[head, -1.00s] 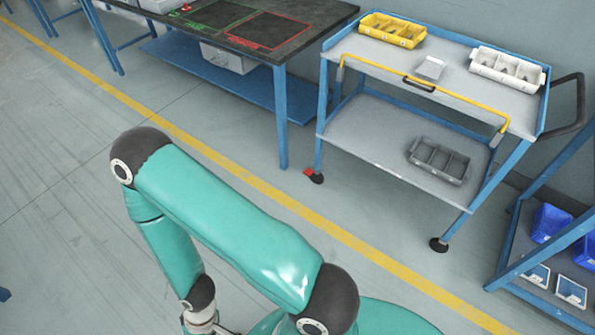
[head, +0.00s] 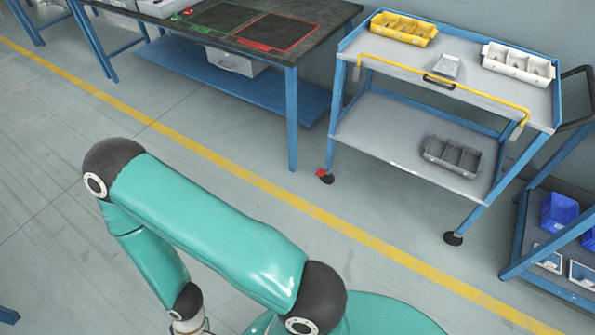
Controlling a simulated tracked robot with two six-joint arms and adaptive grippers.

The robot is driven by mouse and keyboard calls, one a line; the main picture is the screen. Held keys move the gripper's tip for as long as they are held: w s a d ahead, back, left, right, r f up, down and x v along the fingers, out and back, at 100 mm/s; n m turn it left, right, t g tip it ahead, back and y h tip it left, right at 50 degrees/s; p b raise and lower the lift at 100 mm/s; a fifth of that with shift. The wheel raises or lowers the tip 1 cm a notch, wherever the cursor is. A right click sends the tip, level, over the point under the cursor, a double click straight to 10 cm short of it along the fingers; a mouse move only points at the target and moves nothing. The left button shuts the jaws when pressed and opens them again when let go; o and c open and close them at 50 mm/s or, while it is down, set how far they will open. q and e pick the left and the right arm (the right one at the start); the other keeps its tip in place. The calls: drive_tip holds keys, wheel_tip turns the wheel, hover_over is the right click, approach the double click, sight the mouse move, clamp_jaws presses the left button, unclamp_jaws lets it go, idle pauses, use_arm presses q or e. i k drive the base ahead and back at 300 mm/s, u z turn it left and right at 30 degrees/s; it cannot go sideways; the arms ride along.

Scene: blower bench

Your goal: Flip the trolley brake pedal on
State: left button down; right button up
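The blue trolley (head: 357,125) with grey shelves stands at the upper right against the wall. A small red brake pedal (head: 321,173) sits at its front left caster (head: 327,179). The pedal is too small to tell whether it is up or down. One of my teal arms crosses the lower left of the head view, well apart from the trolley. Its gripper is below the picture's edge. My other gripper is not in the head view either.
A yellow bar (head: 440,85) runs along the trolley's front edge. A dark-topped workbench (head: 335,22) stands to its left, and a blue rack (head: 517,262) to its right. Open floor with a yellow line (head: 290,198) lies in front of the trolley.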

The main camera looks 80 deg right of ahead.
sight(321, 172)
drive_tip(key=i, duration=0.95)
drive_tip(key=u, duration=1.25)
drive_tip(key=i, duration=0.15)
drive_tip(key=z, duration=3.35)
drive_tip(key=i, duration=0.25)
drive_tip(key=z, duration=1.7)
drive_tip(key=k, duration=0.6)
drive_tip(key=z, duration=0.35)
drive_tip(key=i, duration=1.05)
drive_tip(key=z, duration=0.2)
